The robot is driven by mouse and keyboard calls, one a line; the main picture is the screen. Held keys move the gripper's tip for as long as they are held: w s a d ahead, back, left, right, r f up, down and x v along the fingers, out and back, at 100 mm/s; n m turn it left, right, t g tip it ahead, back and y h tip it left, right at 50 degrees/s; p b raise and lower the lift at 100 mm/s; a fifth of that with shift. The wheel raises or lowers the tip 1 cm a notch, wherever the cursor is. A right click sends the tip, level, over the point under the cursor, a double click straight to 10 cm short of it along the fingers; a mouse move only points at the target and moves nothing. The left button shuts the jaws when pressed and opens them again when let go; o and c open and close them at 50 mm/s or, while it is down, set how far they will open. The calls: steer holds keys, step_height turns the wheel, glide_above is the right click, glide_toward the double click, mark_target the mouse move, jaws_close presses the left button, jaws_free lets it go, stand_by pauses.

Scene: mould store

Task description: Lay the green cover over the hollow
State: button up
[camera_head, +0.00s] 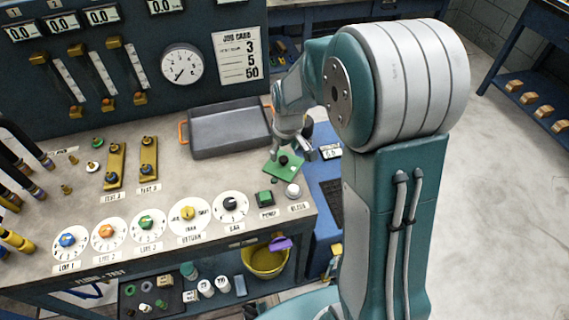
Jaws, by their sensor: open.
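The green cover (283,170), a flat square plate with a dark round knob, is near the right end of the bench top. My gripper (292,154) is open at the knob, with its fingers close around or just above it; I cannot tell whether they touch. The cover looks roughly flat, but I cannot tell whether it rests on the bench. No hollow shows clearly; anything under the cover is hidden.
A grey tray (229,143) with orange handles stands behind and left of the cover. A green power button (265,198), white button (293,190) and dials line the bench front. A yellow bucket (264,262) stands below.

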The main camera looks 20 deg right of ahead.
mark_target(282, 159)
steer(key=f, duration=0.2)
steer(key=a+f, duration=0.1)
steer(key=shift+w+f, duration=0.3)
steer(key=shift+f, duration=0.1)
steer(key=shift+d+f, duration=0.15)
steer(key=shift+d, duration=0.65)
steer(key=shift+a, duration=0.1)
steer(key=c, duration=0.8)
steer(key=shift+a, duration=0.25)
jaws_close()
steer(key=shift+a, duration=0.2)
